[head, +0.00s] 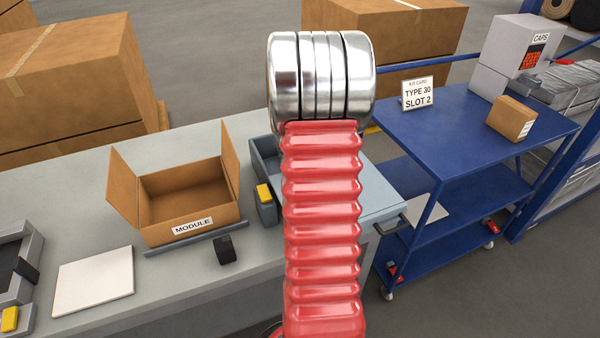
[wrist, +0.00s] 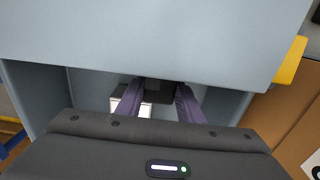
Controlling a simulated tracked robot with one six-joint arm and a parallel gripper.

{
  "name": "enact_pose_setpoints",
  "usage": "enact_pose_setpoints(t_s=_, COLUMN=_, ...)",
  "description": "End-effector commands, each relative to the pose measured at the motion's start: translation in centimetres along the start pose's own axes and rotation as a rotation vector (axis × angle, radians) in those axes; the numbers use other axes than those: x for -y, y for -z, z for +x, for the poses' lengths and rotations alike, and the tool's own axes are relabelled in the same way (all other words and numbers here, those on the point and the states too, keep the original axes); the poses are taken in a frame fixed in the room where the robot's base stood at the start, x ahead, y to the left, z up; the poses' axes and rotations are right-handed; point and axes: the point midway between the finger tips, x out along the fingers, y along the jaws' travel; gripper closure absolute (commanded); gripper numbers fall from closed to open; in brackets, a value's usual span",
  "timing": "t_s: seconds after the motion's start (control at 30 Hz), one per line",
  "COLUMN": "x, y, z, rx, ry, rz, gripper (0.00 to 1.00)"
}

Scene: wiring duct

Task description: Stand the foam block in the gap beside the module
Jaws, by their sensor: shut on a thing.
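An open brown carton (head: 188,196) labelled MODULE stands on the grey bench in the head view. Its inside shows only brown, and I cannot make out a separate module or a gap. A grey bin (head: 264,158) with a yellow tag is right of the carton, partly hidden by my red arm. In the wrist view, my gripper (wrist: 160,92) reaches down inside the grey bin (wrist: 230,102). Its purple-grey fingers are shut on a dark block (wrist: 158,88), apparently the foam block, mostly hidden by the bin wall. My gripper is hidden in the head view.
A small black block (head: 225,249) and a white sheet (head: 94,280) lie on the bench. A grey tray (head: 30,240) is at the far left. A blue cart (head: 450,130) with a kit card (head: 417,93) and small carton (head: 511,118) stands right. Bin walls closely surround my fingers.

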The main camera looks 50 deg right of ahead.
Motion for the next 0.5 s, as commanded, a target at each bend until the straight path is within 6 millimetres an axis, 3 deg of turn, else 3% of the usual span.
enact_pose_setpoints(t_s=0.13, x=0.01, y=-0.01, z=0.21, rx=0.001, ry=0.0, rz=0.0, gripper=0.87)
enact_pose_setpoints(t_s=0.17, x=0.0, y=0.0, z=0.19, rx=0.0, ry=0.0, rz=0.0, gripper=0.65)
enact_pose_setpoints(t_s=0.4, x=0.0, y=0.0, z=0.17, rx=0.0, ry=0.0, rz=0.0, gripper=0.48)
enact_pose_setpoints(t_s=0.5, x=-0.01, y=-0.01, z=0.17, rx=0.0, ry=0.0, rz=0.0, gripper=0.48)
